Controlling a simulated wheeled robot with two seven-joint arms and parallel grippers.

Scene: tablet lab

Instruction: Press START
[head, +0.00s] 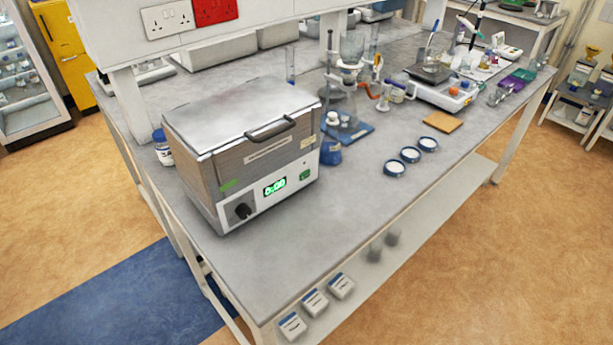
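A steel box-shaped bath (242,150) with a closed lid stands on the near left part of the bench. Its white front panel holds a black dial (242,211), a lit green digital display (275,187) and a small green button (305,175) at the right end. The display's digits are blurred and look like a time. Any lettering on the button is too small to read, so I cannot tell if it says START. The lid has a dark handle (271,129). Neither of my grippers shows in the head view.
The grey bench top (330,225) is clear in front of the bath. Three small round dishes (410,154), a brown square board (443,121) and a balance (440,92) lie to the right. Glassware (350,75) stands behind. A blue-capped bottle (162,147) stands left of the bath.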

